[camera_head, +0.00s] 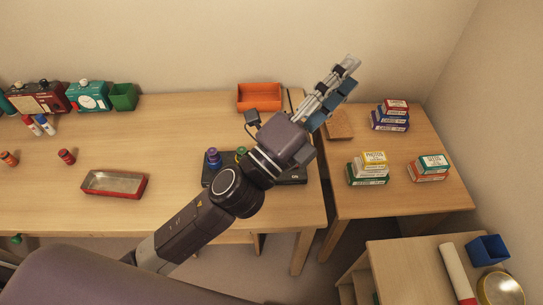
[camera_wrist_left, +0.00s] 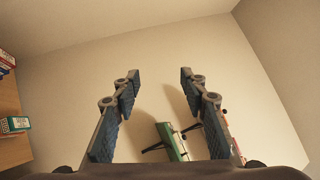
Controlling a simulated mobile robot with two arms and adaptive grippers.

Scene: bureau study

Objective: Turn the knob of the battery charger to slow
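A low dark box (camera_head: 290,175), probably the battery charger, lies at the right end of the long desk. My left arm crosses in front of it and hides much of it, and I cannot read its knob setting. A purple-blue knob-like part (camera_head: 213,158) and a green one (camera_head: 241,151) show at its left side. My left gripper (camera_head: 338,85) is above and beyond the box, pointing up and right. In the left wrist view its two fingers (camera_wrist_left: 160,88) stand wide apart with nothing between the tips. My right gripper is in neither view.
An orange tray (camera_head: 259,97) and a dark plug-like piece (camera_head: 252,117) are behind the box. A red-rimmed metal tray (camera_head: 114,184) lies left on the desk. Small card boxes (camera_head: 373,160) stand on the right table. A green object (camera_wrist_left: 171,141) shows low in the wrist view.

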